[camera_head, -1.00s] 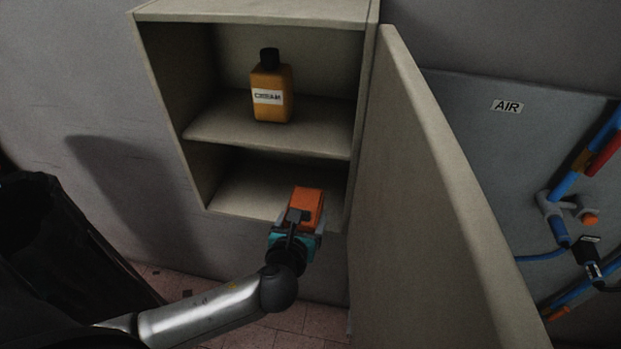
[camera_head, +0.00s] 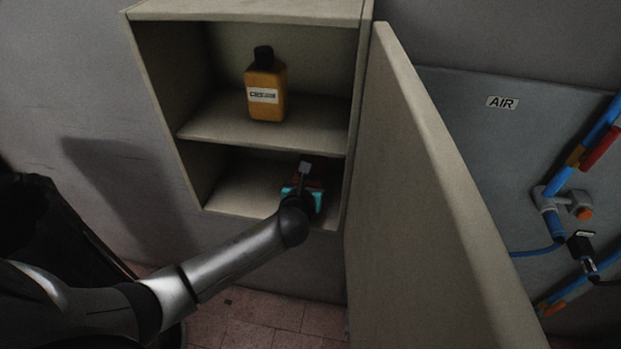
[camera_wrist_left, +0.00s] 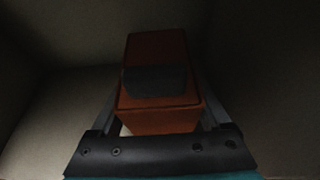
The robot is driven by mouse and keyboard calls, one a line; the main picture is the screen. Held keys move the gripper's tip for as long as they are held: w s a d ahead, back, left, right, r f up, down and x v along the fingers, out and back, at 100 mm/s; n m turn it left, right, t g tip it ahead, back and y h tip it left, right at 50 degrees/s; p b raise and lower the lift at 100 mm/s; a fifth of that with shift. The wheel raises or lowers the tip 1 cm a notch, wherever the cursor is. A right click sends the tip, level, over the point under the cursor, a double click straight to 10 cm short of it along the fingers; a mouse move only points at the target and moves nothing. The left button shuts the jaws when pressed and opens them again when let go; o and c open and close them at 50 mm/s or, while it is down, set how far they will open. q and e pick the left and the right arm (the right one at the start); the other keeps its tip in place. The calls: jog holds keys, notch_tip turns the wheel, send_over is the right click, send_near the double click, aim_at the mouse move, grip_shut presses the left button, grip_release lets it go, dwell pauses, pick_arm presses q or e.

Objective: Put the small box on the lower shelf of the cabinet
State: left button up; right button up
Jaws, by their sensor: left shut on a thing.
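The small orange box (camera_wrist_left: 158,55) is between the fingers of my left gripper (camera_wrist_left: 160,100) in the left wrist view. In the head view my left gripper (camera_head: 304,180) is shut on the box (camera_head: 316,177) inside the lower compartment of the cabinet (camera_head: 250,10), toward its right side. The box is mostly hidden by the gripper there. I cannot tell whether the box touches the lower shelf (camera_head: 232,192). My right gripper is not in view.
An orange-yellow bottle (camera_head: 266,88) with a black cap stands on the upper shelf (camera_head: 215,122). The open cabinet door (camera_head: 420,190) stands close on the right. The left part of the lower shelf is clear. A black bin (camera_head: 50,225) is at the left.

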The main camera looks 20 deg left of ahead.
pick_arm(q)
jog(key=o, duration=1.3)
jog(key=shift+f, duration=0.1)
jog(key=shift+s+d+r, duration=0.1)
jog(key=shift+s+r, duration=0.2)
jog(key=shift+s, duration=0.05)
jog(key=p+v, duration=0.1)
jog(key=v, duration=1)
jog(key=shift+s+p, duration=0.1)
jog(key=shift+p, duration=0.25)
